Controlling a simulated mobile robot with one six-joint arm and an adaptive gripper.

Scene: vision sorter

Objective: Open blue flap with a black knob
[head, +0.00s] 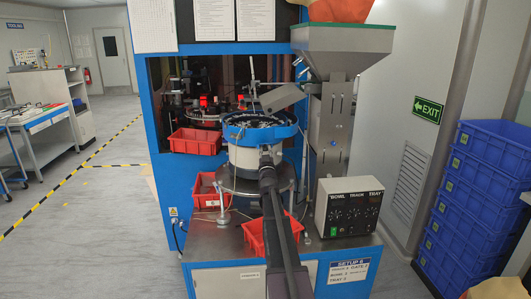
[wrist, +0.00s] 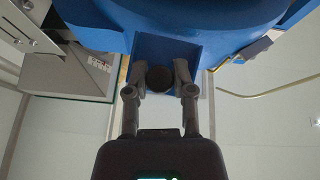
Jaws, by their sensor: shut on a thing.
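The black knob (wrist: 160,77) shows in the wrist view between the two fingers of my gripper (wrist: 158,68). The fingers are closed on it from both sides. Behind the knob is the blue flap (wrist: 168,48), a flat blue panel at the front of the blue bowl rim (wrist: 205,15). In the head view my gripper (head: 266,158) reaches the front of the round feeder bowl, just below its blue rim (head: 235,133). My arm and gripper hide the knob and the flap there.
Red bins (head: 196,141) stand left of the bowl, and another red bin (head: 252,236) is below it beside my arm. A control box (head: 348,208) and a steel hopper (head: 342,50) stand close on the right. Blue crates (head: 475,195) are stacked at far right.

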